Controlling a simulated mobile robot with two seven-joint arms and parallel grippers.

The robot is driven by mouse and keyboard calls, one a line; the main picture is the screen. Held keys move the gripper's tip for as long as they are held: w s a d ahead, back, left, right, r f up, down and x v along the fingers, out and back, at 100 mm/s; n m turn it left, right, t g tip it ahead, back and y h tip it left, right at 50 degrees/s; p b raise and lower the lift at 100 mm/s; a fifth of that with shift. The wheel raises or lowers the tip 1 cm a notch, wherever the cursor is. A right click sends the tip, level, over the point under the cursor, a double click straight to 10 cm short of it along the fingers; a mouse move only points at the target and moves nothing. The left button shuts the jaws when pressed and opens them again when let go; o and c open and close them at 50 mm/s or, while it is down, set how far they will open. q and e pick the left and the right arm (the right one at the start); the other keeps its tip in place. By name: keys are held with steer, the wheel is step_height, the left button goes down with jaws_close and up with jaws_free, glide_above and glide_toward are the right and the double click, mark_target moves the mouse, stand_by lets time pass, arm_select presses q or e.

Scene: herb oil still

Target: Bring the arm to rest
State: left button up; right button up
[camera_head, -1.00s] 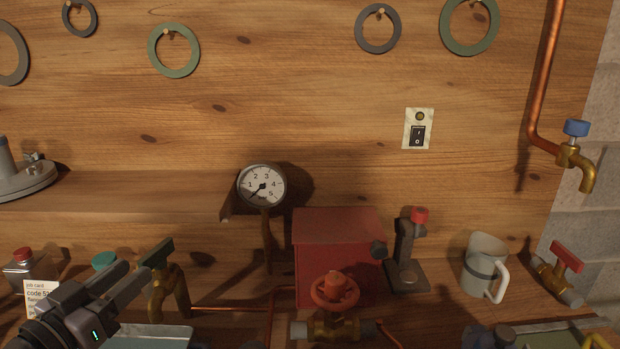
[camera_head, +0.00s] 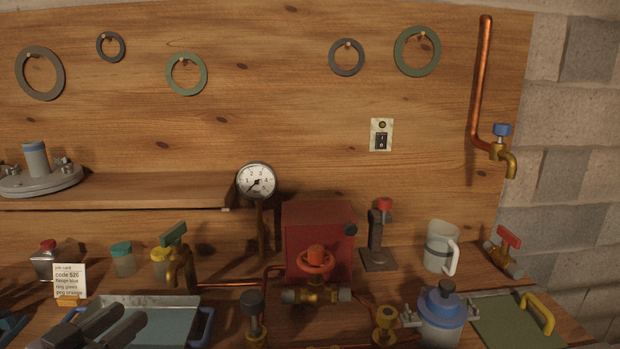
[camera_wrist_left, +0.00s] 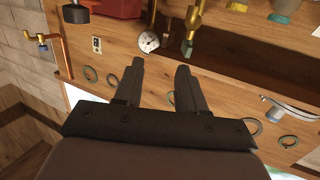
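My left gripper (camera_head: 115,325) shows at the bottom left of the head view, over a tray (camera_head: 183,330) with a blue-green inside. In the left wrist view the left gripper's two dark fingers (camera_wrist_left: 158,68) stand apart with nothing between them. The bench, gauge and wall rings lie beyond them, apart from the fingers. The left arm's links are mostly out of the head view. My right gripper is in neither view.
A brass tap with a green handle (camera_head: 174,236) and a job card (camera_head: 69,280) stand near the left gripper. A red box (camera_head: 315,235), red valve wheel (camera_head: 315,260), grey mug (camera_head: 438,248) and blue-lidded pot (camera_head: 441,318) crowd the bench. The wooden wall rises behind.

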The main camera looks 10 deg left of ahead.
arm_select(q)
steer(key=s+d+f+g, duration=0.2)
steer(key=d+f+g, duration=0.35)
steer(key=f, duration=0.45)
steer(key=s+d+f+m+g, duration=0.1)
steer(key=s+d+f+g, duration=0.7)
steer(key=s+f, duration=0.35)
steer(key=w+d+f+t+h+p, duration=0.1)
steer(key=w+d+f+t, duration=0.2)
steer(key=w+f+t, duration=0.2)
steer(key=shift+w+d+f+m+t+p, duration=0.2)
steer(key=shift+w+f+m+t+p, duration=0.15)
steer(key=shift+f+t, duration=0.7)
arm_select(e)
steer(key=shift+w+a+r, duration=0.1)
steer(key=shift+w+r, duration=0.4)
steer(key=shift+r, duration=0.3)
